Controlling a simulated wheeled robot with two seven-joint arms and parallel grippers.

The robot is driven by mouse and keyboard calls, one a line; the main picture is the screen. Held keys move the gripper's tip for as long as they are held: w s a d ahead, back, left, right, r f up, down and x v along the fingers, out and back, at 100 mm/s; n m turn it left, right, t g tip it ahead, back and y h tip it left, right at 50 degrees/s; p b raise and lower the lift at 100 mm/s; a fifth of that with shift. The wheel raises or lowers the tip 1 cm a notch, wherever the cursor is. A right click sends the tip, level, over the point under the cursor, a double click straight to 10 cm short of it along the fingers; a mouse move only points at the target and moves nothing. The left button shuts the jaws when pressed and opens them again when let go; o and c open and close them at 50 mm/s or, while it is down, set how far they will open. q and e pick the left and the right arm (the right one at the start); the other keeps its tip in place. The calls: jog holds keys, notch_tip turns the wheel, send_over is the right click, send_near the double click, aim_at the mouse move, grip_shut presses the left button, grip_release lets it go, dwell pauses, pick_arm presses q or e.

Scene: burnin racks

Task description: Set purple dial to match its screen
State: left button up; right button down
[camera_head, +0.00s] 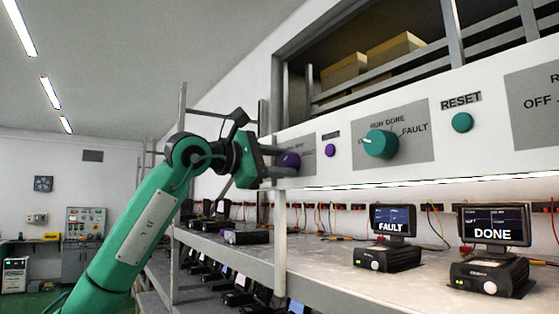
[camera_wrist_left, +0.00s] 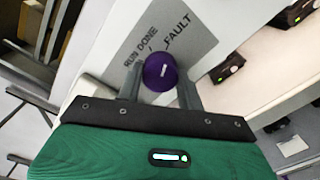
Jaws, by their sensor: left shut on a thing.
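The purple dial (camera_head: 289,160) is on a grey plate on the white upper panel, partly hidden by my left gripper (camera_head: 284,164) in the head view. In the left wrist view the purple dial (camera_wrist_left: 160,72) sits between the two fingers of my left gripper (camera_wrist_left: 159,88), which is shut on it. Its short white mark points roughly up in that view, near the DONE and FAULT labels; the exact setting is hard to tell. My right gripper is not in view.
A small purple button (camera_head: 331,149) is just right of the dial. Further right are a teal dial (camera_head: 381,144) and a teal RESET button (camera_head: 462,122). Below, one screen (camera_head: 393,220) reads FAULT and another (camera_head: 494,226) reads DONE. The shelf (camera_head: 330,262) runs under the panel.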

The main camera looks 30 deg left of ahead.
pick_arm(q)
jog(key=shift+m, duration=0.3)
jog(key=o, duration=1)
jog(key=shift+w, duration=0.1)
jog(key=b+v, duration=0.4)
jog(key=v, duration=0.9)
jog(key=shift+s+a+f+b, duration=0.1)
jog(key=shift+s+a+b, duration=0.05)
jog(key=shift+s+b, duration=0.25)
